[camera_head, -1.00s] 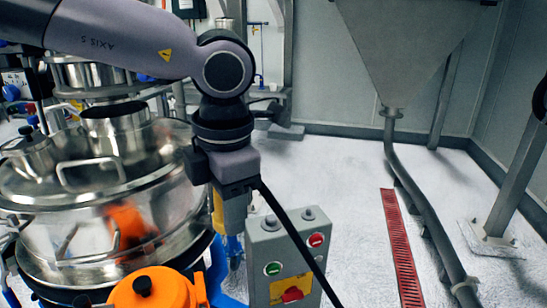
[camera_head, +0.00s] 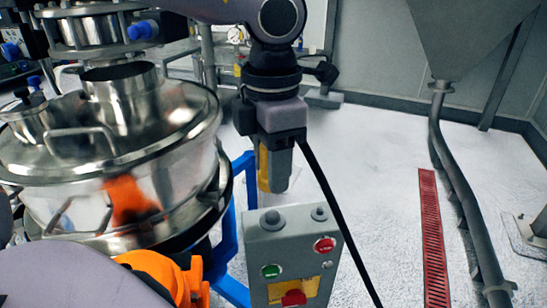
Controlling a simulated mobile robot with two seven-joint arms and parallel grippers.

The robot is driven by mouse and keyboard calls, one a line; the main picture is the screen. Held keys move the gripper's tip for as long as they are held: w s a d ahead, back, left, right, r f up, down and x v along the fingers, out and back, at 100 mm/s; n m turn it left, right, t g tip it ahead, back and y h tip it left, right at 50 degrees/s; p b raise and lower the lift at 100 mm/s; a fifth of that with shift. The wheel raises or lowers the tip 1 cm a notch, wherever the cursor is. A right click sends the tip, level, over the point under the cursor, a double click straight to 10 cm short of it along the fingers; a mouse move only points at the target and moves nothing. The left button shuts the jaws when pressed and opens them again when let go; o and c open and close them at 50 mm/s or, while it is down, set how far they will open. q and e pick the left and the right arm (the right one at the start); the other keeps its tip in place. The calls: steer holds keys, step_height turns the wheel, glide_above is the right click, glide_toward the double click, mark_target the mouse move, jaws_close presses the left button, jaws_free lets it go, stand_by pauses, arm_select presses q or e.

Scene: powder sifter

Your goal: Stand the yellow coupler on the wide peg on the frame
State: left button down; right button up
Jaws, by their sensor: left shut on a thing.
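My left gripper (camera_head: 278,185) points down in the middle of the view, above and behind the grey control box. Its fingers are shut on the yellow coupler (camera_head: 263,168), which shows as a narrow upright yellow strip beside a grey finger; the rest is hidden. The blue frame (camera_head: 228,240) stands to the left of the gripper, by the steel sifter. The coupler looks close to the frame's right side, but I cannot tell whether they touch. I cannot make out the wide peg. My right gripper is not in view.
The steel sifter (camera_head: 105,170) fills the left side. An orange part (camera_head: 155,268) sits below it, partly covered by my arm. The control box (camera_head: 290,250) stands in front. A grey hopper (camera_head: 465,40), pipe and red floor grate (camera_head: 432,240) are right; floor between is clear.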

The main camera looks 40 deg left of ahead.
mark_target(272, 213)
arm_select(q)
steer(key=shift+f+b, duration=1.45)
steer(key=shift+f, duration=1.1)
steer(key=shift+f+b, duration=0.4)
steer(key=shift+b, duration=0.2)
steer(key=shift+b, duration=0.8)
steer(key=shift+f+b, duration=0.7)
steer(key=shift+b, duration=0.1)
steer(key=c, duration=0.5)
jaws_free()
steer(key=shift+c, duration=0.2)
